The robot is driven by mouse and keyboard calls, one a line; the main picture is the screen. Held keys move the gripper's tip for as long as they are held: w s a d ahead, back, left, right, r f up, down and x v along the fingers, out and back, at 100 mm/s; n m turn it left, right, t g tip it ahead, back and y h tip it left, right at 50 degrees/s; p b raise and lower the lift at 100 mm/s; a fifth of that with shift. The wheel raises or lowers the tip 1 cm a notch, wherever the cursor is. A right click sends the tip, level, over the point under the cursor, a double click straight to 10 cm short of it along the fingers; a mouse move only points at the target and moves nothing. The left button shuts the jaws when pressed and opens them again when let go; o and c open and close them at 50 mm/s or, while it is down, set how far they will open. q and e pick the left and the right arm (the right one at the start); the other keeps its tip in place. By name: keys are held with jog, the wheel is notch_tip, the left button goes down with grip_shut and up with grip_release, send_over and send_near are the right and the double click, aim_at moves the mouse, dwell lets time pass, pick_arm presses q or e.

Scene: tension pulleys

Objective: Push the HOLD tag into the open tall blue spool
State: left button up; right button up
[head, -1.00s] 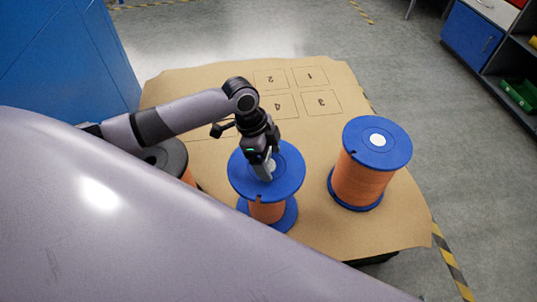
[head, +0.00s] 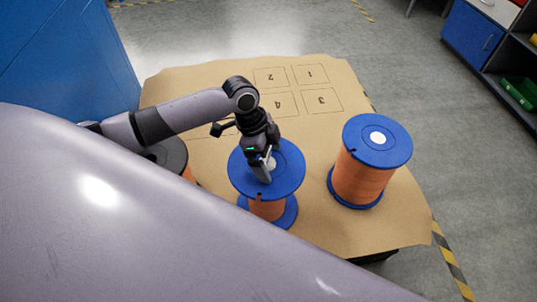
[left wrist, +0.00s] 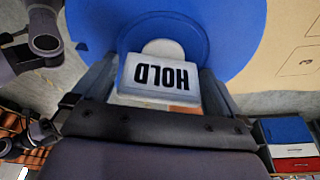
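My left gripper (head: 264,172) points down over the top flange of the nearer blue spool (head: 290,180), which is wound with orange. In the left wrist view, the white HOLD tag (left wrist: 160,76) sits between the two fingers (left wrist: 157,88), which press on its sides. Its lettering reads upside down. The spool's blue flange (left wrist: 225,30) lies beyond it, with a pale round centre (left wrist: 163,48) partly behind the tag. Whether the tag's far end is in the spool's hole is hidden.
A second blue spool (head: 372,165) with a white centre disc stands to the right. A dark-topped spool (head: 168,156) is partly hidden behind my arm at left. The brown table cover (head: 215,70) has numbered squares and is clear at the back.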

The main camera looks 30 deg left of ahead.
pick_arm(q)
jog(key=p+v, duration=0.1)
jog(key=v, duration=0.5)
jog(key=shift+a+r, duration=0.2)
jog(key=shift+r, duration=0.35)
jog(key=shift+s, duration=0.1)
